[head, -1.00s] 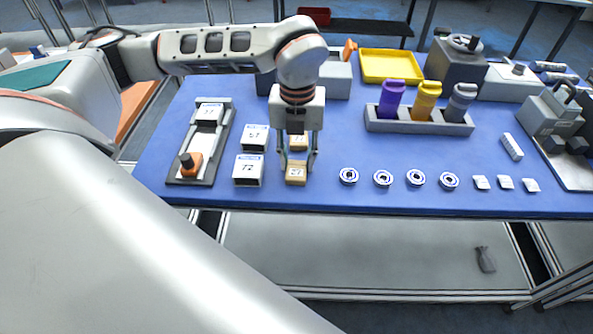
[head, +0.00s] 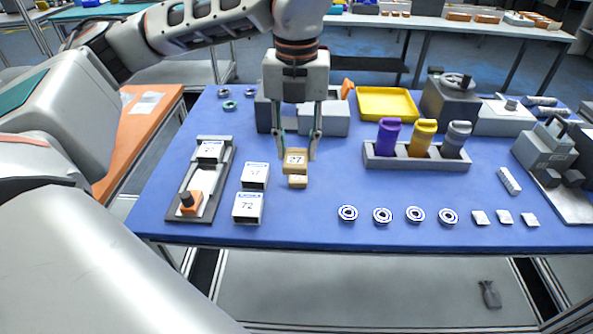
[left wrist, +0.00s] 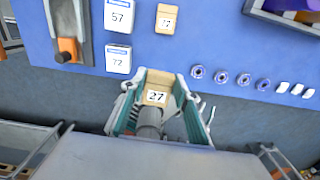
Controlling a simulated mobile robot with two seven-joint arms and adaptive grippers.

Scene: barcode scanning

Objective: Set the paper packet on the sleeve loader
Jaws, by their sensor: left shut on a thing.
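My left gripper (head: 298,148) is shut on a tan paper packet (head: 295,161) with a white label reading 27. The packet is held above the blue table; it also shows between the fingers in the left wrist view (left wrist: 157,97). A second tan packet (head: 298,182) lies on the table, partly hidden behind the held one in the head view. The sleeve loader (head: 224,173), a long grey frame with an orange slider (head: 190,203) at its near end, lies to the left. A white labelled sleeve (head: 210,151) sits at its far end. My right gripper is not in view.
Grey blocks (head: 322,119) stand behind the gripper. A rack of coloured bottles (head: 415,158) is at right. Several bearing rings (head: 382,215) line the near edge.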

